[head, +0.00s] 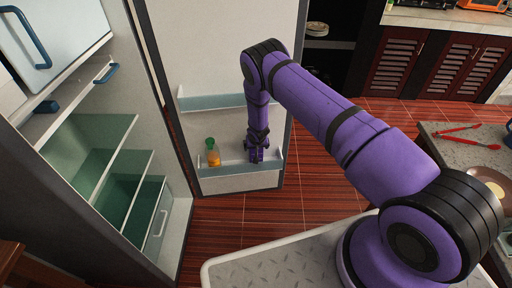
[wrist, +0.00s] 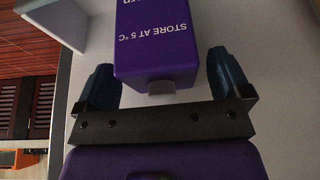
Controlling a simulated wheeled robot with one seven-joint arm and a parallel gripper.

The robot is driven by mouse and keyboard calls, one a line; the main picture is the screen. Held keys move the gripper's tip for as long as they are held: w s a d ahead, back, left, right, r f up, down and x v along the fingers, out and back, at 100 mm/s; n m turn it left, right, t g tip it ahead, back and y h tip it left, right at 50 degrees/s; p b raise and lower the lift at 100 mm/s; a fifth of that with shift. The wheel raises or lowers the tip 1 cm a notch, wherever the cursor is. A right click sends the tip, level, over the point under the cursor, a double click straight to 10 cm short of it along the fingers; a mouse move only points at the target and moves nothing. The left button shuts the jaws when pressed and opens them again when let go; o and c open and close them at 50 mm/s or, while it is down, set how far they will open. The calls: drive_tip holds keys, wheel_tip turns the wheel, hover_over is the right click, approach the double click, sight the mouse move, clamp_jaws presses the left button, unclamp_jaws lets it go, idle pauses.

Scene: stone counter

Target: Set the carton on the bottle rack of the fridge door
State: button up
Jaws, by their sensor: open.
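A purple carton (wrist: 157,40) with white lettering, partly reading "STORE AT 5 °C", is in the wrist view. Its near end has a grey cap. My gripper (wrist: 161,66) is open, its two dark fingers on either side of the carton with gaps showing. In the head view my gripper (head: 256,157) points down at the lower bottle rack (head: 225,171) of the open fridge door. There the carton cannot be told apart from my purple wrist and fingers. How the carton's base rests is hidden.
An orange bottle with a green cap (head: 213,154) stands on the same rack, left of my gripper. An upper door rack (head: 210,102) is above. The fridge interior (head: 115,165) is open at left. A counter with red tongs (head: 458,131) is at right.

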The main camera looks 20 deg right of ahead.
drive_tip(key=v, duration=1.1)
drive_tip(key=shift+r, duration=0.35)
